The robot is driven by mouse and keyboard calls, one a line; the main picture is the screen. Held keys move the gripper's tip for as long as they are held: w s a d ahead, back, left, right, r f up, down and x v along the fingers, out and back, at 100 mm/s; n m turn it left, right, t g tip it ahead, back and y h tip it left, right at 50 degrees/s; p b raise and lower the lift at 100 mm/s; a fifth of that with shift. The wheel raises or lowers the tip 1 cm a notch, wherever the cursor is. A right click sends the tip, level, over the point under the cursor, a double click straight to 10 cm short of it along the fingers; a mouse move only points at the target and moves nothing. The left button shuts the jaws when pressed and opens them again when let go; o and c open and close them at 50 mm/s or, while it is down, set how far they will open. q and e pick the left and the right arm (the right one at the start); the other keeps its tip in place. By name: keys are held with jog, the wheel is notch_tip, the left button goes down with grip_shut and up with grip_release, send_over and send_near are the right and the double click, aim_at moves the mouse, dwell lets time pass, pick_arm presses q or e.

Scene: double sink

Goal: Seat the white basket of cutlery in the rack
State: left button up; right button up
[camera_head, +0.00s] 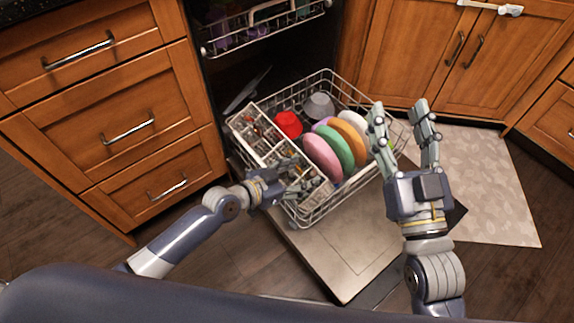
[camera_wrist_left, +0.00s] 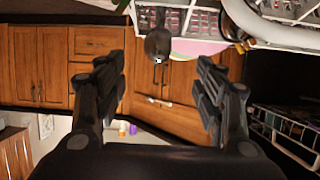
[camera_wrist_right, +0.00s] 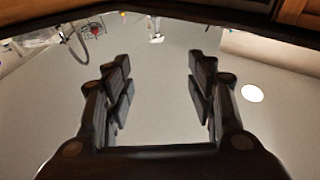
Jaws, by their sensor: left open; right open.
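The white basket (camera_head: 257,147) of cutlery runs along the left side of the lower rack (camera_head: 330,72). Cutlery stands in its compartments. I cannot tell whether its base rests fully on the rack floor. My left gripper (camera_head: 301,176) is open at the near end of the basket and hides part of it. In the left wrist view, the open fingers (camera_wrist_left: 160,85) have nothing clearly between them. I cannot tell whether they touch the basket. My right gripper (camera_head: 401,112) is open and empty, raised in front of the rack's right side. It also shows open in the right wrist view (camera_wrist_right: 158,78).
Pink (camera_head: 323,158), green (camera_head: 338,146) and orange (camera_head: 350,138) plates, a red cup (camera_head: 288,124) and a grey bowl (camera_head: 319,106) fill the rack. The open dishwasher door (camera_head: 340,265) lies below. The upper rack (camera_head: 262,30) hangs behind. Wooden drawers (camera_head: 125,130) stand left.

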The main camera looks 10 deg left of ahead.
aim_at(313, 170)
pick_arm(q)
jog(key=shift+w+d+f, duration=0.1)
jog(key=shift+w+d, duration=0.1)
jog(key=b+x, duration=0.1)
jog(key=x, duration=0.1)
jog(key=b+x, duration=0.1)
jog(key=x, duration=0.2)
jog(key=shift+s+f, duration=0.15)
jog(key=shift+f, duration=0.1)
pick_arm(e)
jog(key=s+r+t+y, duration=0.2)
jog(key=s+r+t, duration=0.3)
jog(key=r, duration=0.3)
jog(key=shift+s+d+r+t, duration=0.15)
jog(key=shift+s+d+t, duration=0.05)
jog(key=shift+s+t, duration=0.1)
pick_arm(q)
grip_shut()
jog(key=shift+r, duration=0.1)
